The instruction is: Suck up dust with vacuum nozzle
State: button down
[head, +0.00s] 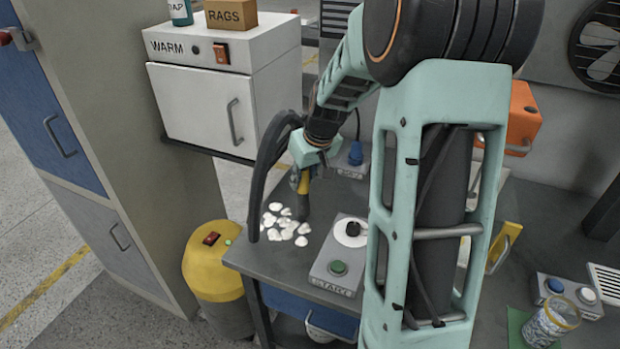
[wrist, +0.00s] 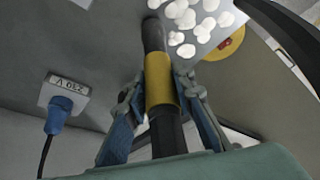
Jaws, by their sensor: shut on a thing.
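My gripper (wrist: 162,105) is shut on the vacuum nozzle (wrist: 153,36), a dark tube with a yellow band, which points down at the bench. In the head view the nozzle (head: 303,183) stands about upright, just right of the dust. The dust (head: 276,222) is a group of several white flat patches on the grey bench top near its left corner. In the wrist view the dust (wrist: 184,19) lies right beside the nozzle's far end. I cannot tell whether the tip touches the bench. A dark hose (head: 265,165) arches down left of the dust.
A grey box (head: 339,258) with a green button and a white dial stands right of the dust. A yellow canister (head: 213,262) stands on the floor left of the bench. A white warming cabinet (head: 205,105) is behind. A socket with a blue plug (head: 355,153) sits at the back.

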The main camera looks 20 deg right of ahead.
jog(key=shift+w+a+p, duration=1.15)
jog(key=shift+w+a, duration=2.2)
jog(key=shift+w, duration=0.05)
jog(key=shift+s+a, duration=1.55)
jog(key=shift+a, duration=0.15)
jog(key=shift+s+d+b, duration=0.6)
jog(key=shift+s+d, duration=4.1)
jog(key=shift+d, duration=0.05)
jog(key=shift+s+a, duration=1.5)
jog(key=shift+s, duration=0.15)
jog(key=shift+w+a, duration=4.85)
notch_tip(320, 180, up, 7)
jog(key=p, duration=0.3)
jog(key=shift+p, duration=0.3)
